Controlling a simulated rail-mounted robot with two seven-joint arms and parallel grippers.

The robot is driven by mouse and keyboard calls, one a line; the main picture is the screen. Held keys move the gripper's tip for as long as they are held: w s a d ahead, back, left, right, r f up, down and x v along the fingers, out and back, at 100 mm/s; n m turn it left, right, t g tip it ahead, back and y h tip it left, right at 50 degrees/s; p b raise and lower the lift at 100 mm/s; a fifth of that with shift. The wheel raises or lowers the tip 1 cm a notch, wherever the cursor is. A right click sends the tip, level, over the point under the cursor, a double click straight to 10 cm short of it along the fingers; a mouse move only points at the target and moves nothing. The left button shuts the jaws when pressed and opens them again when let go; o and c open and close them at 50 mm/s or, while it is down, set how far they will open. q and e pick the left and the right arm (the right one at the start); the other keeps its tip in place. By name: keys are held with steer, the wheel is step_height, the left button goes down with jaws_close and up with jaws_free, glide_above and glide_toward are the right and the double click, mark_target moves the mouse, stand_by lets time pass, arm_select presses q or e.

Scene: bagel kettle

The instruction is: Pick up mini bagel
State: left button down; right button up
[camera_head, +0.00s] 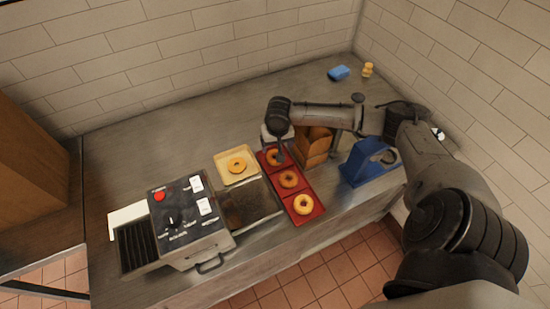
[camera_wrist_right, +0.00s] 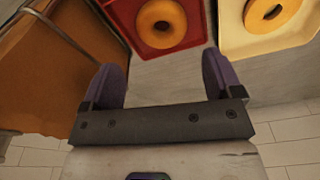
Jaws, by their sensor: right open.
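Mini bagels sit in a row in the red tray (camera_head: 314,193): a far one (camera_head: 273,157), a middle one (camera_head: 289,179) and a near one (camera_head: 303,204). Another bagel (camera_head: 236,165) lies on the pale yellow tray (camera_head: 222,180). My right gripper (camera_head: 277,143) is over the far end of the red tray, partly covering it. In the right wrist view my right gripper (camera_wrist_right: 163,78) is open with nothing between its fingers. A bagel (camera_wrist_right: 160,22) in the red tray (camera_wrist_right: 124,18) lies beyond the fingertips, and the yellow-tray bagel (camera_wrist_right: 271,13) is at upper right. My left gripper is not in view.
A wooden bin (camera_head: 315,148) stands right of the red tray, close to my right arm. A blue device (camera_head: 362,168) is further right. A dark control box (camera_head: 185,212) and a metal basin (camera_head: 250,207) lie left. The back counter is mostly clear.

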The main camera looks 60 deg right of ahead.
mark_target(275, 155)
steer(key=shift+w+d+f+b, duration=0.1)
steer(key=shift+w+f, duration=0.05)
steer(key=shift+f, duration=1.2)
steer(key=shift+w+d+f+b, duration=0.1)
steer(key=shift+w+f+b, duration=0.05)
steer(key=shift+f, duration=1.2)
steer(key=shift+w+d+f+b, duration=0.1)
steer(key=shift+w+f, duration=0.05)
steer(key=shift+f, duration=1.2)
steer(key=shift+c, duration=0.3)
steer(key=c, duration=0.6)
